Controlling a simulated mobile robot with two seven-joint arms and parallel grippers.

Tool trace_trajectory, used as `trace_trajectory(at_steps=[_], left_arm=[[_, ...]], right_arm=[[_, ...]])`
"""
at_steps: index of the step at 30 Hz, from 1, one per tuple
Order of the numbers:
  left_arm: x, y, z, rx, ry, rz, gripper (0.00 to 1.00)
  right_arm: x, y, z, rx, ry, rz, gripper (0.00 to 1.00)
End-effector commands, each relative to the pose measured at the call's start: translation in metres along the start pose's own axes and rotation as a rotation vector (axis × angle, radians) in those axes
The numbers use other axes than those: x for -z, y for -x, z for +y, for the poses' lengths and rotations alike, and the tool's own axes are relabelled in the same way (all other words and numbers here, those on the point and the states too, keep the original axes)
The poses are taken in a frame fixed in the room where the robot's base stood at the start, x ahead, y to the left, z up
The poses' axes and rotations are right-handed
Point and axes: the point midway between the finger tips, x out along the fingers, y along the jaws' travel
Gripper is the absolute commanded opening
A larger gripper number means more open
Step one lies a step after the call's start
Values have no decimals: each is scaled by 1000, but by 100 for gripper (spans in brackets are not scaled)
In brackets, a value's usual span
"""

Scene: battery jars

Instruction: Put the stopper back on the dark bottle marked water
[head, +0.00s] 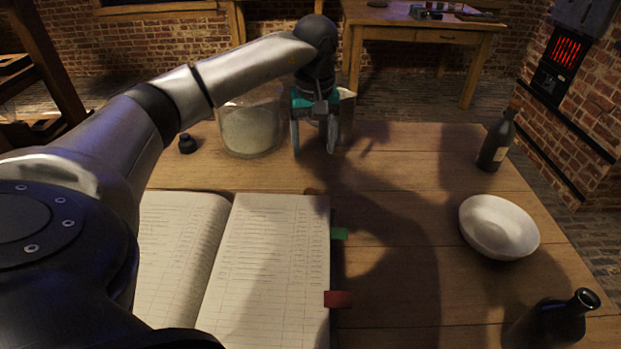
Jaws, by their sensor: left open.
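A dark bottle (550,324) stands at the near right corner, cut off by the frame edge. Its mouth is open, and no marking on it can be read. A second dark bottle (492,150) with a pale label stands at the far right; the label is too small to read. A small dark stopper-like piece (187,144) sits at the far left of the table. My left gripper (313,149) points down with its fingers apart and empty, just right of a glass jar and far from both bottles. My right gripper is out of view.
The wooden table (400,160) carries a glass jar of pale powder (252,130), an open ledger (270,260) with coloured tabs and a white bowl (499,227). A pale object (346,112) is partly hidden behind my gripper. The table between ledger and bowl is clear.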

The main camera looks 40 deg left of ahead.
Motion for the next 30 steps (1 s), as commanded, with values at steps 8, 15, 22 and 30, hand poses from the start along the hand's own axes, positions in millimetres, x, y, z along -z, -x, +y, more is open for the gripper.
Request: trace_trajectory(at_steps=[8,15,22,30], left_arm=[[4,3,-5,19,-15,20,74],[4,-4,-5,18,-13,18,74],[4,-32,-6,19,-13,17,74],[4,-66,-5,18,-13,16,74]], right_arm=[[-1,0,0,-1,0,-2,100],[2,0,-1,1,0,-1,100],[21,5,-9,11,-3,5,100],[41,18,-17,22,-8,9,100]])
